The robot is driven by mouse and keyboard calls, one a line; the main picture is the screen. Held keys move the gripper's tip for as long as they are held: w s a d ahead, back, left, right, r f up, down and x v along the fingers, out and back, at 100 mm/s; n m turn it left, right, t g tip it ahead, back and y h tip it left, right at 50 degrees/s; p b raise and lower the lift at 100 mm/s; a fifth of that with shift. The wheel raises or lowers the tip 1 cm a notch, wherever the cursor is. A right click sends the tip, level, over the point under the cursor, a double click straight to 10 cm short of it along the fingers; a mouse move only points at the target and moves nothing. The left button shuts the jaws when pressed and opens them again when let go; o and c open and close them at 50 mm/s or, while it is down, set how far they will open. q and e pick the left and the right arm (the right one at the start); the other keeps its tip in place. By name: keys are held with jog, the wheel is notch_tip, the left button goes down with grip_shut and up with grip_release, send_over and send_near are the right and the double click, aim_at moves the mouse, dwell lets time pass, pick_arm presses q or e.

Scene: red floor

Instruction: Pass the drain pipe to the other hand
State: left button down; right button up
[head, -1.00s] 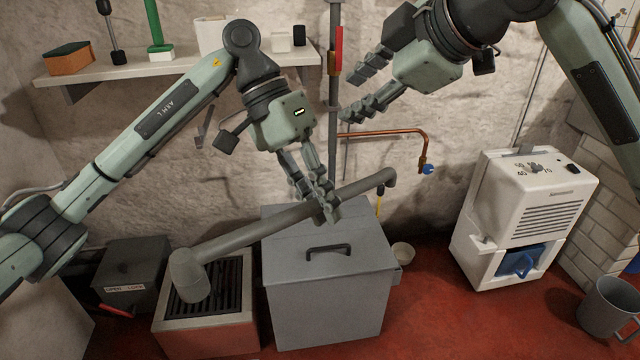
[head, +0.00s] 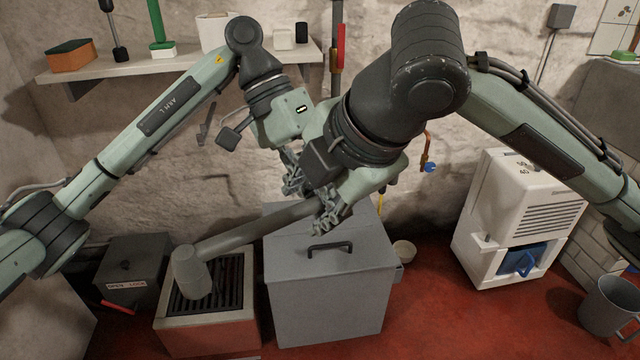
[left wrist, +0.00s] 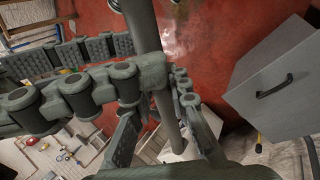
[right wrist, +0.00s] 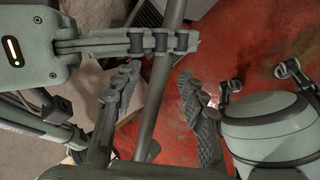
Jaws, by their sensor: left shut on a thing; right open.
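The drain pipe (head: 250,230) is a long grey tube with a wide bent end at the lower left of the head view, above the grate. My left gripper (right wrist: 168,42) is shut on it, and its fingers cross the pipe in the right wrist view. In the head view my right arm hides most of that grip and the pipe's far end. My right gripper (head: 310,198) is open beside the left one. In the right wrist view the pipe (right wrist: 158,95) runs between its spread fingers, with gaps on both sides.
A grey lidded box (head: 330,295) stands below the pipe, beside a grated basin (head: 210,330). A dark box (head: 135,270) is at left, a white dehumidifier (head: 520,220) at right. A shelf (head: 180,66) runs along the wall.

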jog(key=x, duration=0.7)
jog(key=shift+w+a+f, duration=0.1)
jog(key=shift+f, duration=0.1)
grip_shut()
pick_arm(q)
jog(key=c, duration=1.4)
grip_release()
jog(key=shift+o, duration=0.2)
